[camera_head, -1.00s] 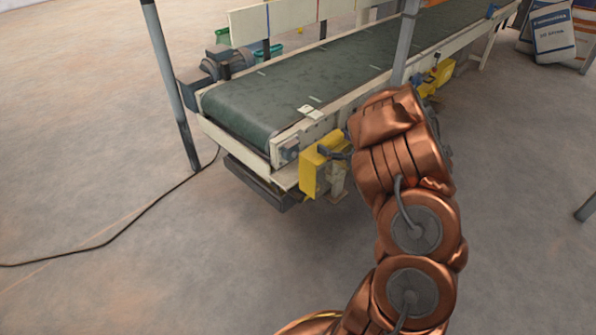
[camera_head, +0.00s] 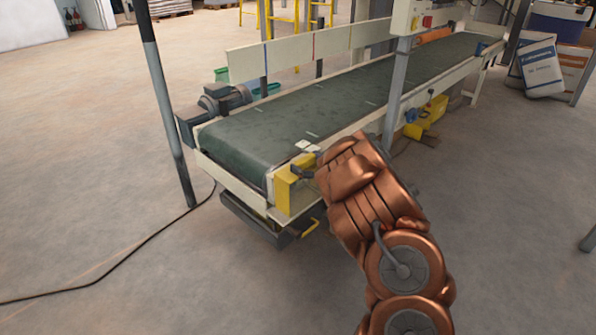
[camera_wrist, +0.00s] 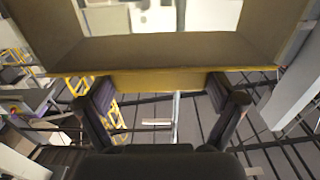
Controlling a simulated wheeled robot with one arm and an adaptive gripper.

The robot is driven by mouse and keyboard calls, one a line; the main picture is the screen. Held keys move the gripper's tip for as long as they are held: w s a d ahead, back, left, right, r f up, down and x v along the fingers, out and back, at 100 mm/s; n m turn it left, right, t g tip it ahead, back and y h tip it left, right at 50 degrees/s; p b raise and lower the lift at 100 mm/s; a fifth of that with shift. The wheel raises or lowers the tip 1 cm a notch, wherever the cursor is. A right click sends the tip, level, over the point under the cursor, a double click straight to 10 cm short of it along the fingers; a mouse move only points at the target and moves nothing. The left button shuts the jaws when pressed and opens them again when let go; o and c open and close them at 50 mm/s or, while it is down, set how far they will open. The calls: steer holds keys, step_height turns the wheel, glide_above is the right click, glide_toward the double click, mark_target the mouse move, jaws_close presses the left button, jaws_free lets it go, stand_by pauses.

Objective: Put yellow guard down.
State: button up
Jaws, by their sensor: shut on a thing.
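The yellow guard (camera_head: 287,194) is a box-shaped yellow piece at the near right corner of the conveyor's end in the head view. My gripper (camera_head: 303,173) is at its upper right side, mostly hidden behind my copper arm. In the wrist view, the guard (camera_wrist: 158,82) spans the top of the picture, with its yellow edge between the two dark fingers of my gripper (camera_wrist: 161,92). The fingers are shut on it. I cannot tell whether the guard touches the conveyor frame.
The green-belted conveyor (camera_head: 300,118) runs from the near left to the far right. A grey post (camera_head: 398,95) stands along its near side. Another post (camera_head: 168,115) stands left. A dark cable (camera_head: 110,280) crosses the floor. The floor in front is otherwise clear.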

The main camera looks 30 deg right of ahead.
steer(key=x, duration=0.3)
steer(key=shift+w+d+f+b, duration=0.15)
steer(key=shift+w+f+b, duration=0.05)
steer(key=shift+w+b, duration=0.2)
step_height(320, 180, down, 3)
steer(key=shift+f+b, duration=0.2)
steer(key=shift+b, duration=0.6)
steer(key=o, duration=1.4)
steer(key=shift+f, duration=0.15)
steer(key=shift+o, duration=0.2)
